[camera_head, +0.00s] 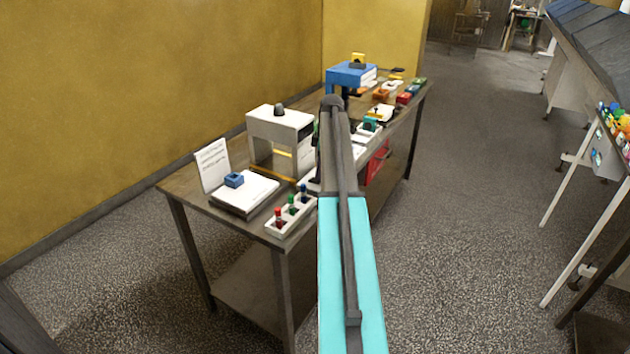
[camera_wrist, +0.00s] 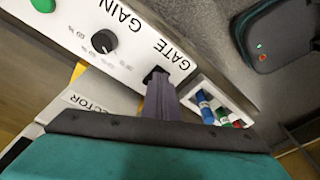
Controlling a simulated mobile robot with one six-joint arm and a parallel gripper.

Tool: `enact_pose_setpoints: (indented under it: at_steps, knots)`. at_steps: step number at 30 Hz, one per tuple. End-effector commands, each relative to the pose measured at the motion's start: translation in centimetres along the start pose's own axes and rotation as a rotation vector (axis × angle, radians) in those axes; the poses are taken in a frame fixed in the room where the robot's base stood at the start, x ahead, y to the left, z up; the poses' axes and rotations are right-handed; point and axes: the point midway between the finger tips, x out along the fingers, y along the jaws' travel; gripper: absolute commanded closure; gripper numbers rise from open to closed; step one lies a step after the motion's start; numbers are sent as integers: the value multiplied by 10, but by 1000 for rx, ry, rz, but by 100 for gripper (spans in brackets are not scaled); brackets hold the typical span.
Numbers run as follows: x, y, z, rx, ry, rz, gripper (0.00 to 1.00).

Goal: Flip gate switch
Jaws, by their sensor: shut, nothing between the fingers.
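In the wrist view, a white control panel (camera_wrist: 128,65) carries the printed words GATE and GAIN. A small black gate switch (camera_wrist: 155,73) sits beside the word GATE. My gripper (camera_wrist: 158,82) is shut and empty, with its fingertips at the switch, partly covering it. I cannot tell whether they touch it, nor which way the switch is set. In the head view my arm reaches over the workbench and hides most of the panel and the gripper's tips.
A black knob (camera_wrist: 104,41) and a green button (camera_wrist: 43,4) lie farther along the panel. A white rack (camera_wrist: 216,103) of coloured vials stands close by the fingers. The workbench (camera_head: 190,190) also bears a grey-white arch-shaped machine (camera_head: 280,125), a scale (camera_head: 245,195) and a blue machine (camera_head: 349,76).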

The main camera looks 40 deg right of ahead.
Motion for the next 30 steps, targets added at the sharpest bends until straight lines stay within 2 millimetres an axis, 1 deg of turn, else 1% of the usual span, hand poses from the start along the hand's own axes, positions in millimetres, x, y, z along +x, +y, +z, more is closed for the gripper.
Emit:
enact_pose_setpoints:
  at_steps: [23, 30]
  knots:
    - [8, 0, 1, 0, 0, 0, 100]
    - [3, 0, 0, 0, 0, 0, 100]
